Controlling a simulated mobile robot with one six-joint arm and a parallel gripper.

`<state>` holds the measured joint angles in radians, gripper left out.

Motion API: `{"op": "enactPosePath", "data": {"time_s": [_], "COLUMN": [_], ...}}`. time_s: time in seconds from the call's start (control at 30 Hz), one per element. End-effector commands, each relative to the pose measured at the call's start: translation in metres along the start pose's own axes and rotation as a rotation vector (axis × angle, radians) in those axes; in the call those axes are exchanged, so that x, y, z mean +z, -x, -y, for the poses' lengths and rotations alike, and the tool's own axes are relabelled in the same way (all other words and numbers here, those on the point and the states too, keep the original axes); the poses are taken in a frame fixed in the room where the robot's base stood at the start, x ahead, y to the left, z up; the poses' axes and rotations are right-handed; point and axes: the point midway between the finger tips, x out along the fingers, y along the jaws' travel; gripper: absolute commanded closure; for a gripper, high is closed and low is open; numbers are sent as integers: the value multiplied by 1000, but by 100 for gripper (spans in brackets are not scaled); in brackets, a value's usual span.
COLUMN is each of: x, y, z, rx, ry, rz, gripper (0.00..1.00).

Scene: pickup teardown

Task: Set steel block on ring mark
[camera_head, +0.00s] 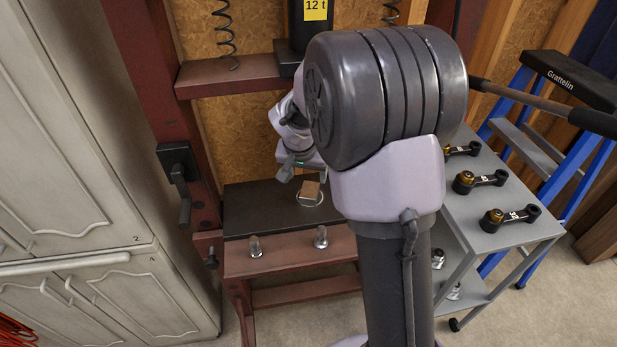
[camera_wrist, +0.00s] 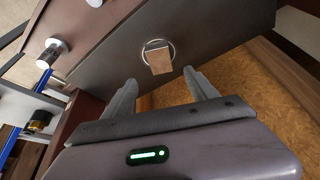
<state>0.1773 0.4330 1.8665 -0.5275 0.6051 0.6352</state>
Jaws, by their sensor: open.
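The steel block (camera_head: 309,188) looks brownish and stands on the dark press plate (camera_head: 262,209), with the pale ring mark (camera_head: 311,204) around its foot. In the wrist view the block (camera_wrist: 159,61) is upright inside the ring mark (camera_wrist: 172,45), and the ring shows beyond its far side. My gripper (camera_wrist: 159,79) is open and empty. Its two fingers are spread, with the block ahead of and between the tips, apart from both. In the head view my gripper (camera_head: 299,168) is just behind and above the block, partly hidden by my arm.
Two metal pins (camera_head: 255,246) (camera_head: 321,237) stand on the red front beam (camera_head: 290,257). A grey cart (camera_head: 500,240) with several dark tools is at the right. The black press ram (camera_head: 309,32) hangs above. A blue ladder (camera_head: 560,145) stands behind the cart; cabinets (camera_head: 90,150) are left.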

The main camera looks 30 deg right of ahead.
Motion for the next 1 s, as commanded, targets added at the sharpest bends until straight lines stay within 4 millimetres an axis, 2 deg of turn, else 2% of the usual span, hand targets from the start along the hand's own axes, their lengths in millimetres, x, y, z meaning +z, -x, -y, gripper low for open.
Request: {"op": "enactPosePath", "data": {"time_s": [0.03,0.17,0.27,0.3,0.37,0.4,0.5,0.53,0.6,0.7,0.8,1.0], "x": [-1,2,21,37,70,95,160,177,211,239,246,245], "y": [10,28,79,108,153,178,226,236,250,258,260,260], "z": [0,0,-1,-3,-7,-12,-23,-26,-32,-36,-36,-36], "rx": [-1,-7,-49,-80,-137,-179,-291,-324,-387,-442,-457,-456], "ry": [0,2,14,23,44,62,113,129,162,192,201,200], "rz": [-1,-2,-7,-6,-1,3,14,16,22,25,27,26], "gripper": [33,33,33,33,33,33,33,33,33,33,33,33]}}
